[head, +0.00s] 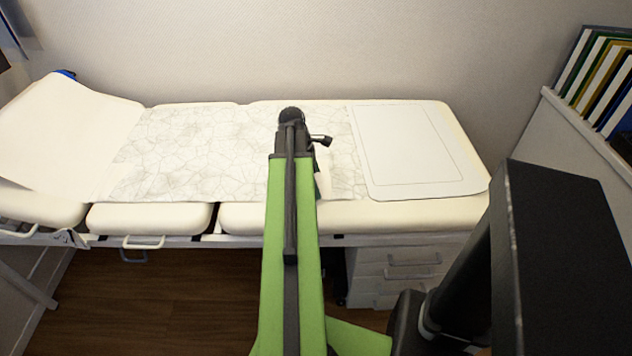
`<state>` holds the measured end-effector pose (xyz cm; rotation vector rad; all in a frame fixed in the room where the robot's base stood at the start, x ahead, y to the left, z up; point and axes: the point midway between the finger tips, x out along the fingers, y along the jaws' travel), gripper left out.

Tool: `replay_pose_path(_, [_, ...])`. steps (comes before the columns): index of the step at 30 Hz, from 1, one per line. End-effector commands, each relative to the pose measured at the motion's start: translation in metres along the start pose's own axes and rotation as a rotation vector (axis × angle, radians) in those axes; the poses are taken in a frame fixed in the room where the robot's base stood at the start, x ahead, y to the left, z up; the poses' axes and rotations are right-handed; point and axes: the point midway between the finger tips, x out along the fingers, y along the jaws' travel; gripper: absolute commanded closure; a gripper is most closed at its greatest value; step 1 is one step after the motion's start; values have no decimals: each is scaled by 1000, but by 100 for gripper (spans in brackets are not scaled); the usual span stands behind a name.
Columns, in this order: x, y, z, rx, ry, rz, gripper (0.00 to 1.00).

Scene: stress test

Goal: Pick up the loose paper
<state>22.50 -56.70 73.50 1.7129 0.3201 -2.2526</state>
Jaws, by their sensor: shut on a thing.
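The loose paper (195,150) is a wide white sheet with a web of grey crease lines. It lies across the middle of the padded couch (400,212), and its right part shows beyond my arm. My gripper (293,128) is over the paper at the far end of my green arm and is shut on the paper. The fingertips and the held part of the sheet are hidden behind my arm. The visible paper looks mostly flat on the couch.
A white mat (415,145) with a thin outline lies on the couch's right end. The raised headrest (65,130) is at the left, against the wall side. White drawers (400,270) stand under the couch. Binders (600,75) stand on a ledge at the right. Wooden floor (180,295) shows at front left.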

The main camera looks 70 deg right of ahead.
Motion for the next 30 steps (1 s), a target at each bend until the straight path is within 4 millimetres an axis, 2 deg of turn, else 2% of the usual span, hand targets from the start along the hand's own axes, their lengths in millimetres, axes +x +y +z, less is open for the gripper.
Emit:
replay_pose_path(5, [-17, 0, 5, 0, 0, 0, 59])
replay_pose_path(11, [-49, 0, 14, 0, 0, 0, 59])
replay_pose_path(22, [-72, -25, 104, 4, 0, -1, 59])
replay_pose_path(25, [-75, -29, 122, 3, 0, 0, 59])
replay_pose_path(30, [-76, -33, 136, 1, 0, 0, 59])
